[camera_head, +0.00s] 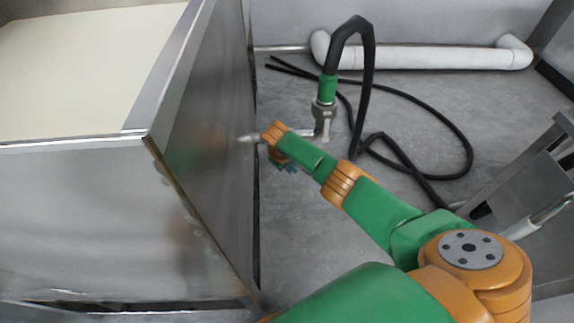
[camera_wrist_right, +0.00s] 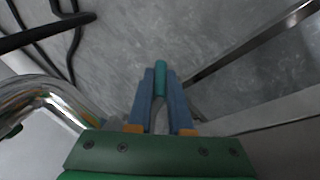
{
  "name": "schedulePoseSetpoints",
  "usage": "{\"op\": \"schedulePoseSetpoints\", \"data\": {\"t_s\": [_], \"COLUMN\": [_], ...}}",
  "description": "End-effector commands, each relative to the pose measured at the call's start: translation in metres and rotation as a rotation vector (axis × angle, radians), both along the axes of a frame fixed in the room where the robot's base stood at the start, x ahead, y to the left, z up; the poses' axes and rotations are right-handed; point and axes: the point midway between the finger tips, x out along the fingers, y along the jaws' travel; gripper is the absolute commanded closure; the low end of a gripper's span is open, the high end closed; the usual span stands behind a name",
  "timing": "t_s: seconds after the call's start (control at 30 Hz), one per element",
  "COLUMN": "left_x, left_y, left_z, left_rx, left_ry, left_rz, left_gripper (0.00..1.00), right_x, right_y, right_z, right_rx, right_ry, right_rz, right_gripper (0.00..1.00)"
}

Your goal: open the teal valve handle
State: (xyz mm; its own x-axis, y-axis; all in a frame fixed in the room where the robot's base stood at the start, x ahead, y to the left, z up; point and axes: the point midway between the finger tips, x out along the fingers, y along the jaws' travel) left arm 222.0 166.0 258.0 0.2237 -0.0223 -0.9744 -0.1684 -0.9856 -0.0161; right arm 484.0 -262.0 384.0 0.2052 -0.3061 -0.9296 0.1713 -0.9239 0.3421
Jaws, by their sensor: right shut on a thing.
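The teal valve handle (camera_wrist_right: 160,77) shows in the right wrist view, its end sticking out between the two blue fingers. My right gripper (camera_wrist_right: 160,95) is shut on it, with a finger on each side. In the head view my right gripper (camera_head: 290,168) is small and partly hidden under my green and orange wrist, beside the metal box's side wall. The handle cannot be made out clearly there. A metal valve pipe (camera_head: 322,118) with a green collar and black hose stands just behind my wrist. My left gripper is not in view.
A large metal box (camera_head: 205,110) with a cream top fills the left. A black hose (camera_head: 468,150) loops over the grey floor. A white pipe (camera_head: 430,58) runs along the back wall. A metal frame (camera_head: 530,165) stands at the right. A curved shiny pipe (camera_wrist_right: 40,95) is near the gripper.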

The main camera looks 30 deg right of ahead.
Motion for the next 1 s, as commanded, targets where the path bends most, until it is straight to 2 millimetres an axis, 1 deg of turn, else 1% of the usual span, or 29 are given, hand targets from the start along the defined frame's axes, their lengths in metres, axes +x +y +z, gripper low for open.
{"op": "schedulePoseSetpoints", "data": {"t_s": [0.2,0.43,0.63,0.93,0.97,1.0], "left_x": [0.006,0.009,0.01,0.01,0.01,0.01], "left_y": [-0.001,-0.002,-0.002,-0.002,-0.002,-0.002], "left_z": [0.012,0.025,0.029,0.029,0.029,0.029], "left_rx": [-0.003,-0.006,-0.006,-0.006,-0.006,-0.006], "left_ry": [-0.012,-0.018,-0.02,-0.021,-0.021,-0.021], "left_rz": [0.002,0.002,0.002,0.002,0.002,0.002], "left_gripper": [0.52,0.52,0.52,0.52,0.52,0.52], "right_x": [-0.003,-0.005,-0.005,-0.005,-0.005,-0.005], "right_y": [-0.005,-0.008,-0.009,-0.009,-0.009,-0.009], "right_z": [0.001,0.004,0.005,0.005,0.005,0.005], "right_rx": [-0.101,-0.162,-0.177,-0.176,-0.176,-0.176], "right_ry": [0.05,0.08,0.088,0.087,0.087,0.087], "right_rz": [0.0,0.0,0.0,0.0,0.0,0.0], "right_gripper": [1.0,1.0,1.0,1.0,0.74,0.63]}}
